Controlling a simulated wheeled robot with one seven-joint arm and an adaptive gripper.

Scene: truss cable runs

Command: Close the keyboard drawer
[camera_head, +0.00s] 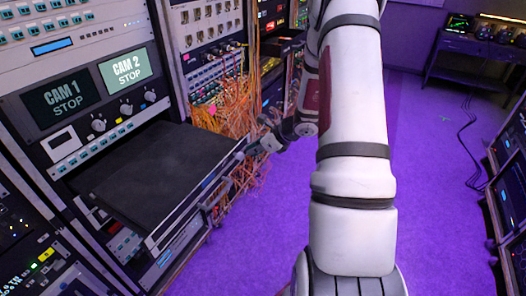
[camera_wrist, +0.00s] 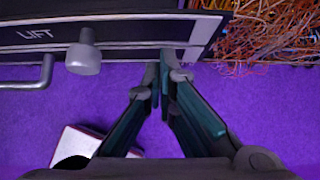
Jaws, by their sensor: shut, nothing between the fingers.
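The keyboard drawer (camera_head: 150,168) is a flat dark tray standing pulled out of the rack, left of centre in the head view. In the wrist view its front (camera_wrist: 125,32) runs across the top, with a "LIFT" label and a round grey knob (camera_wrist: 84,54). My gripper (camera_head: 254,148) is at the right end of the drawer's front edge, with its fingers pointing towards it. In the wrist view my gripper (camera_wrist: 166,68) is shut and empty, its fingertips at the drawer's front edge. I cannot tell whether they touch it.
Orange cables (camera_head: 235,110) hang from the rack just beyond the drawer's right side. Two lit screens (camera_head: 65,96) sit above the drawer. The purple floor (camera_head: 430,190) is open to the right, with a desk (camera_head: 475,50) at the back and equipment along the right edge.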

